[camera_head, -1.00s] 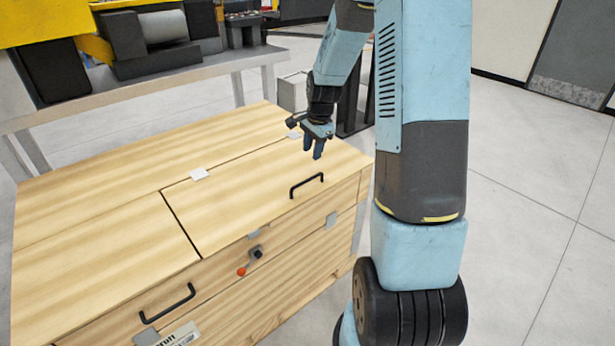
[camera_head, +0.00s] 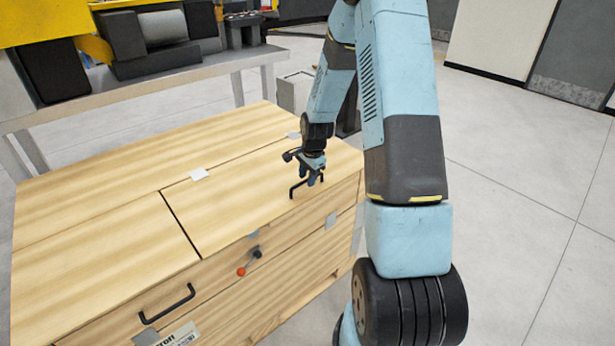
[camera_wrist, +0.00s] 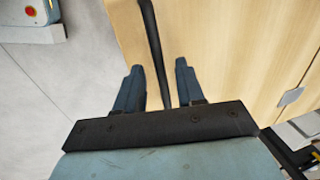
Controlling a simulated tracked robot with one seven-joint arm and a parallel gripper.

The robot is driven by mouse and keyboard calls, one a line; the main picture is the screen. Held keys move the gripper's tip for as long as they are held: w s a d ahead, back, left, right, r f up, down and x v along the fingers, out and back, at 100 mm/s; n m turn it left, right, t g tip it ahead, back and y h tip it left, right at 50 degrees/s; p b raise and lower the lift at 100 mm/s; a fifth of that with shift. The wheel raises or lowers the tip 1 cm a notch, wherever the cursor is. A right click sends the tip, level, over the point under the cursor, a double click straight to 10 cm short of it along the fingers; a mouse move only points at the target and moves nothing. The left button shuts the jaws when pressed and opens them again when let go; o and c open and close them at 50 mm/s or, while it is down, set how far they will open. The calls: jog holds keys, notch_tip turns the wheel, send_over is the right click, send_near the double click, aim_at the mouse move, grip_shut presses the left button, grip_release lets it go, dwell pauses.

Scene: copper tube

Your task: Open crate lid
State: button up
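The wooden crate (camera_head: 90,285) has a lid panel (camera_head: 235,200) on its right top, lying flat and closed. A black bar handle (camera_head: 293,190) stands near that lid's front right edge. My gripper (camera_head: 315,180) is right at the handle and hides part of it. In the wrist view my gripper (camera_wrist: 158,75) has its two blue fingers spread. The black handle (camera_wrist: 153,45) runs between them, with a gap visible on each side. Whether the handle is deep between the fingers cannot be told.
A second black handle (camera_head: 167,304) is on the crate's front left. A red-tipped lever (camera_head: 241,271) is on the front face. A grey bench (camera_head: 150,90) stands behind. The floor (camera_head: 520,200) to the right is clear.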

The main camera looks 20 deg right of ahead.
jog(key=shift+c, duration=0.5)
grip_shut()
